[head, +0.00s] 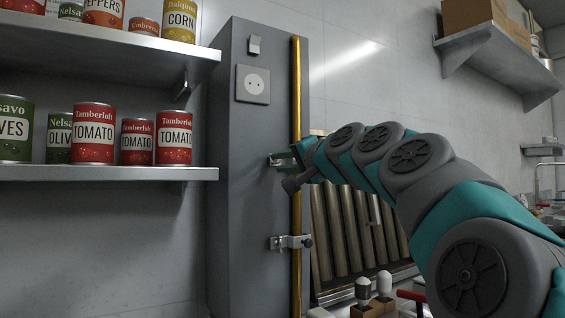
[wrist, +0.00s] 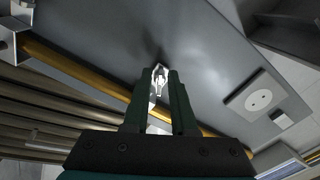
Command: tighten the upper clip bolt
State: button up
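The upper clip (head: 281,160) is a silver bracket on the grey column, at the brass pipe (head: 296,95). In the head view my gripper (head: 298,160) is at this clip and hides its bolt. In the wrist view the two dark fingers (wrist: 161,88) stand apart, with a bright silver part of the clip (wrist: 159,76) showing between their tips. I cannot make out the bolt itself or whether a finger touches it. The lower clip (head: 288,242), with a dark bolt knob (head: 307,243), holds the same pipe further down.
The grey column (head: 240,190) carries a socket (head: 252,84) and a switch (head: 254,45). Shelves with cans (head: 94,132) stand left. Metal slats (head: 340,230) stand behind the pipe, with bottles (head: 384,285) below. A wall shelf (head: 490,50) with a box is at upper right.

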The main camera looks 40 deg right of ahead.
jog(key=shift+o, duration=0.8)
jog(key=shift+s, duration=0.1)
jog(key=s, duration=0.7)
jog(key=shift+s+a+b, duration=0.25)
jog(key=shift+s+b, duration=0.1)
jog(key=shift+b, duration=0.05)
